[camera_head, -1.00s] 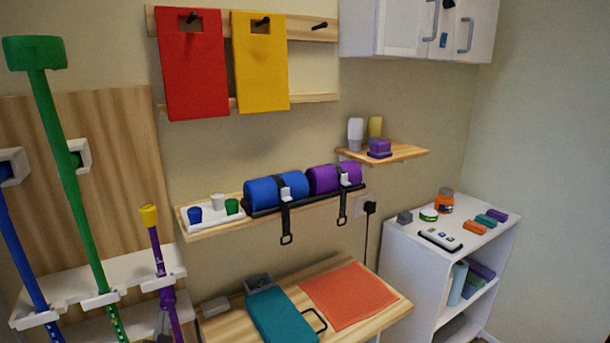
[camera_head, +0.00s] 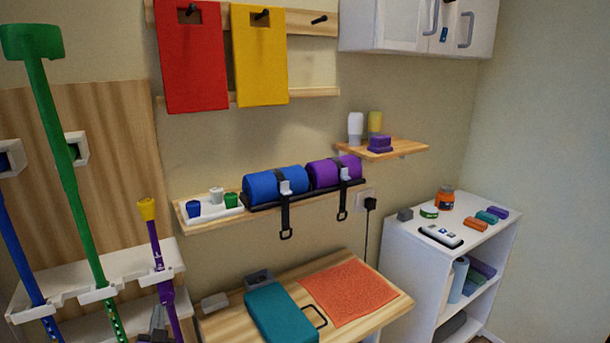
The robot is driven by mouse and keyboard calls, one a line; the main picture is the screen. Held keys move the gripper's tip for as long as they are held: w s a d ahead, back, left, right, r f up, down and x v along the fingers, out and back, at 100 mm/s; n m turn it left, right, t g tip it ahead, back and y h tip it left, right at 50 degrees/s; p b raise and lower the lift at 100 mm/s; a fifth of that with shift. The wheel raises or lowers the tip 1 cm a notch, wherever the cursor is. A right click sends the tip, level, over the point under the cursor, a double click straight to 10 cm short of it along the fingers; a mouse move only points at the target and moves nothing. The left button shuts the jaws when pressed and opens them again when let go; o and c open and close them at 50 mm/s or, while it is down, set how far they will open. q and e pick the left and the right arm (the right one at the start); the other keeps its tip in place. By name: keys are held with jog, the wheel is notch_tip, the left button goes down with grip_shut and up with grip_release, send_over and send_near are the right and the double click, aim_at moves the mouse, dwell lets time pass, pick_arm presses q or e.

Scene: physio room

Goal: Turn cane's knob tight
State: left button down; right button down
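Several canes stand in a white rack (camera_head: 140,266) on the left. The purple cane (camera_head: 157,255) has a yellow top and a wider purple part low down, where it is unclear whether a knob shows. The green cane (camera_head: 66,180) has a wide green handle, and the blue cane (camera_head: 22,262) is at the left edge. A small grey part of what looks like my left gripper (camera_head: 157,323) shows at the bottom edge, just left of the purple cane's lower shaft. Its finger opening and any contact are not clear. My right gripper is not in view.
A wooden table (camera_head: 220,325) with a teal case (camera_head: 280,313) and an orange mat (camera_head: 350,292) stands right of the canes. Above it, a wall shelf (camera_head: 205,224) holds cups and rolls. A white cabinet (camera_head: 400,262) stands at right.

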pick_arm(q)
jog(key=b+v, duration=0.1)
jog(key=v, duration=0.5)
jog(key=shift+a+f, duration=0.2)
jog(key=shift+f, duration=0.15)
jog(key=shift+s, duration=0.1)
jog(key=s+d+g+h+p, duration=0.4)
jog(key=s+d+g+h, duration=0.15)
jog(key=s+d, duration=0.5)
jog(key=s+d+f+n+g+p, duration=0.1)
jog(key=s+d+g+p, duration=0.1)
jog(key=s, duration=0.5)
jog(key=s+d+f+n+g+p, duration=0.1)
jog(key=s+d+f+g+p, duration=0.1)
jog(key=s, duration=0.5)
jog(key=shift+s+d+g+h, duration=0.35)
jog(key=shift+d+g, duration=0.35)
jog(key=shift+g, duration=0.35)
jog(key=shift+f, duration=0.15)
